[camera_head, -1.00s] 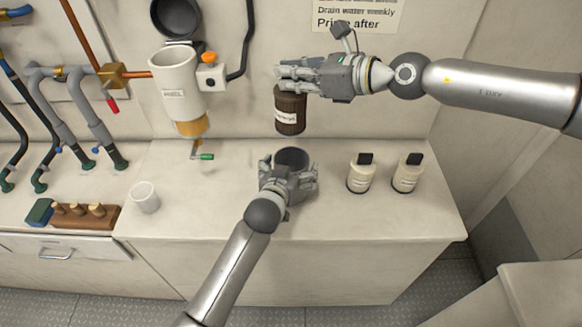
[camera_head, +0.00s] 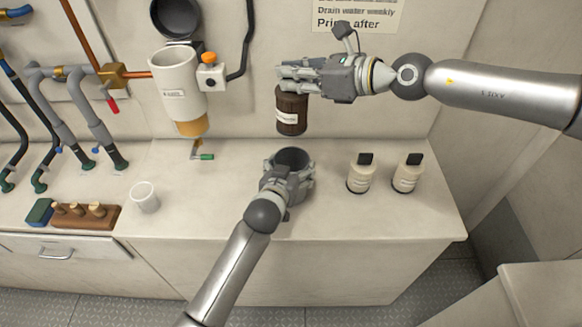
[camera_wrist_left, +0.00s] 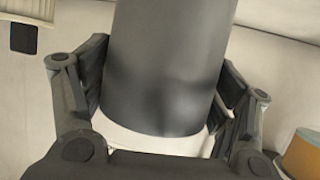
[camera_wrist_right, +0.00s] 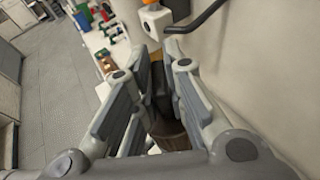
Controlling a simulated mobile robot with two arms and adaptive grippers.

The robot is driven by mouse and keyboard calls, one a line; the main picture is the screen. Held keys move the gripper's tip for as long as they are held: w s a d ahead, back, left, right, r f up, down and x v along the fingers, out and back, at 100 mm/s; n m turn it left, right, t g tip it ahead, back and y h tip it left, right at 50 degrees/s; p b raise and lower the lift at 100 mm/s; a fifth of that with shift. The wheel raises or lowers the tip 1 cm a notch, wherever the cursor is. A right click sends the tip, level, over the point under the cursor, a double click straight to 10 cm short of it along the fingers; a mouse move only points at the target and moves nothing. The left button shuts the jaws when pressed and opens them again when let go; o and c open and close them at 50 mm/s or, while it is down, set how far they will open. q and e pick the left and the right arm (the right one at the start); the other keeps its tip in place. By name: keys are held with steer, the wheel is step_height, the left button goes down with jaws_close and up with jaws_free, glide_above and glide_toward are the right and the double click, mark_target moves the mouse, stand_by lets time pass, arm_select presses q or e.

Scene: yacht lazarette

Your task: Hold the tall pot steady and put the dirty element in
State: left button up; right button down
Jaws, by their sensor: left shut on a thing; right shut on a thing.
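The tall pot (camera_head: 291,158) is a dark grey open-topped cylinder on the counter. My left gripper (camera_head: 287,175) is shut around it from the front. In the left wrist view the pot (camera_wrist_left: 165,70) stands between both fingers. The dirty element (camera_head: 291,112) is a dark brown cylinder with a pale label. My right gripper (camera_head: 290,80) is shut on its upper end and holds it upright in the air, above and slightly behind the pot's mouth. In the right wrist view the element (camera_wrist_right: 170,130) shows partly between the fingers.
A white filter housing (camera_head: 177,85) with an amber bowl and an open lid hangs on the wall. Two pale bottles with black caps (camera_head: 361,175) (camera_head: 408,175) stand right of the pot. A white cup (camera_head: 145,197) and a wooden block (camera_head: 86,215) are at the left.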

steer(key=shift+f, duration=0.1)
steer(key=shift+f, duration=7.35)
steer(key=c, duration=1.4)
jaws_free()
steer(key=shift+f, duration=0.1)
steer(key=shift+s+d, duration=0.1)
glide_toward(294, 133)
steer(key=shift+w+d+f, duration=0.35)
steer(key=shift+w+f, duration=0.25)
steer(key=shift+w+d+f, duration=0.4)
steer(key=shift+w+f, duration=0.15)
steer(key=shift+w, duration=0.05)
